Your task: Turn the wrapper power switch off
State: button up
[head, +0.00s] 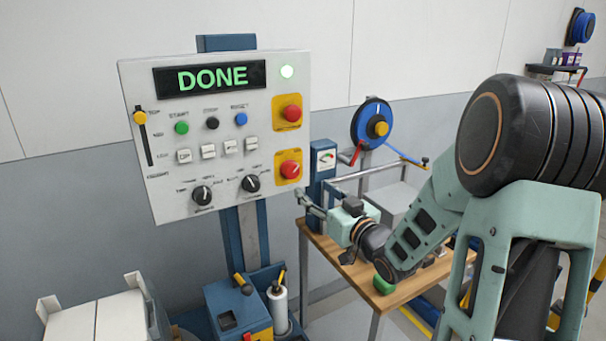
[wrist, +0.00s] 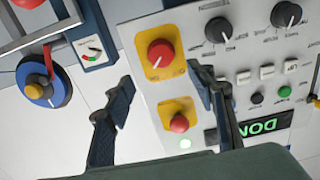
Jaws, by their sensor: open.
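The likely wrapper power switch (head: 290,170) is a red rotary knob on a yellow plate at the lower right of the white control panel (head: 180,190). The red knob also shows in the wrist view (wrist: 160,54), with a white pointer line slanting down-left there; its plate lettering is too small to read surely. My gripper (head: 309,203) is just below and right of this knob in the head view. In the wrist view my gripper (wrist: 162,82) has its fingers spread, nothing between them touching, with the knob just beyond the gap.
A red mushroom button (head: 291,113) on another yellow plate sits above the switch. The panel display (head: 210,78) reads DONE, beside a lit green lamp (head: 287,72). Black dials (head: 202,195) lie left of the switch. A blue gauge box (head: 323,158) stands close on the right, above a wooden table (head: 318,243).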

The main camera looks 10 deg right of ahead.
aim_at(293, 173)
jog(key=p+x, duration=0.1)
jog(key=x, duration=0.9)
jog(key=shift+w+a+p, duration=0.15)
jog(key=shift+w+p, duration=0.1)
jog(key=shift+p, duration=0.15)
jog(key=shift+c, duration=0.7)
jog(key=c, duration=1)
